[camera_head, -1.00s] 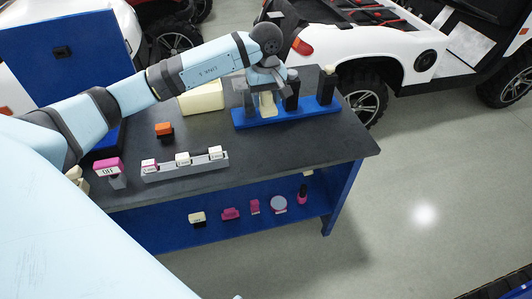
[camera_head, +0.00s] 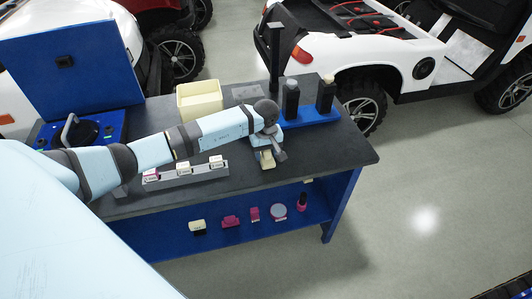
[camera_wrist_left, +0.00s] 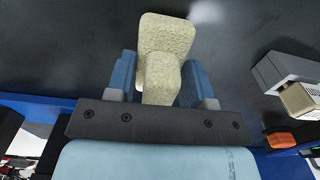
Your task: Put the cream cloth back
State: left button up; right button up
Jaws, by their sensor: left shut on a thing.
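The cream cloth (camera_head: 267,162) is a pale, textured, folded piece. My left gripper (camera_head: 267,152) is shut on it over the right part of the dark bench top (camera_head: 310,158), in front of the blue rack (camera_head: 318,118). In the left wrist view the cloth (camera_wrist_left: 166,38) sticks out beyond the two blue fingers of the gripper (camera_wrist_left: 160,82), close above the dark surface. I cannot tell whether it touches the bench. My right gripper is not in view.
Dark bottles (camera_head: 291,97) stand in the blue rack. A cream open bin (camera_head: 200,102) is at the back. A grey holder (camera_head: 190,174) with small blocks lies to the left of my gripper. Several small items sit on the lower blue shelf (camera_head: 318,229). The bench's right front is clear.

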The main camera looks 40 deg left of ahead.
pick_arm(q)
jog(key=shift+f, duration=0.4)
jog(key=shift+f+b, duration=0.2)
jog(key=shift+b, duration=0.1)
jog(key=o, duration=0.9)
jog(key=shift+r, duration=0.1)
jog(key=shift+r, duration=0.1)
